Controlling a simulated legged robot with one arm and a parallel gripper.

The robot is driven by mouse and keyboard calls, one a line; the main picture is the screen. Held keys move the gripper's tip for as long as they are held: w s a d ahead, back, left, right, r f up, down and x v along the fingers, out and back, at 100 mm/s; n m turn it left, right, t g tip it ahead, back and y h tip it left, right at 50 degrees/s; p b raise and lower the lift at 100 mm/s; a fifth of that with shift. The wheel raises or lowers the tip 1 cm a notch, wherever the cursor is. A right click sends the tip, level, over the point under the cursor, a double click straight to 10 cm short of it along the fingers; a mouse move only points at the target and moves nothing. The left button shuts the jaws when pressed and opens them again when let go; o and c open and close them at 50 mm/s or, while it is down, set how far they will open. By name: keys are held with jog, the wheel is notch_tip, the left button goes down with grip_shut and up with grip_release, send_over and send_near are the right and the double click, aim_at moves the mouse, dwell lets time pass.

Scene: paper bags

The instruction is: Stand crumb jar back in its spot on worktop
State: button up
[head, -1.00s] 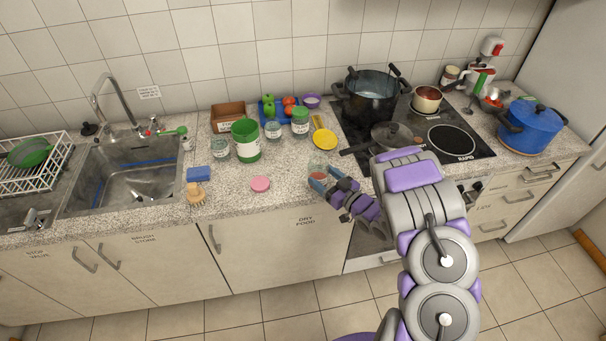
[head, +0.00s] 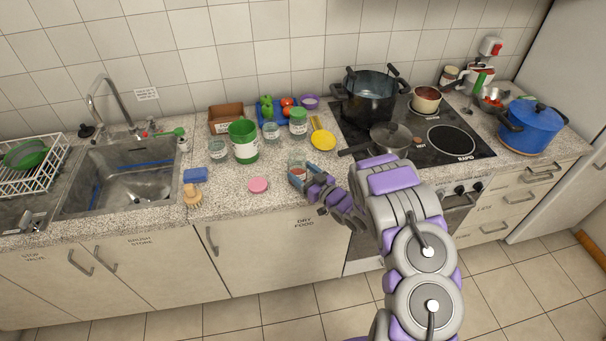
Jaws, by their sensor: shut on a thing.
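A small clear glass jar (head: 297,161) with a reddish-brown patch low on it stands between the fingers of my gripper (head: 297,177). I take it for the crumb jar; no label on it can be read. My gripper is shut on it near the worktop's (head: 235,199) front half, left of the stove. The jar looks upright. Its lower part is hidden by the fingers, so I cannot tell whether it touches the worktop. A round pink lid (head: 258,185) lies flat to the left of my gripper.
Behind are glass jars (head: 219,150) (head: 271,131), a green-and-white tub (head: 243,141), a green-lidded jar (head: 299,121) and a yellow dish (head: 322,138). A dark pan (head: 390,137) is on the stove to the right. A brush (head: 192,195) and blue sponge (head: 195,175) lie left. Worktop between tub and pink lid is clear.

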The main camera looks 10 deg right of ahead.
jog(key=shift+a, duration=0.15)
jog(key=o, duration=1.6)
jog(key=shift+a, duration=0.1)
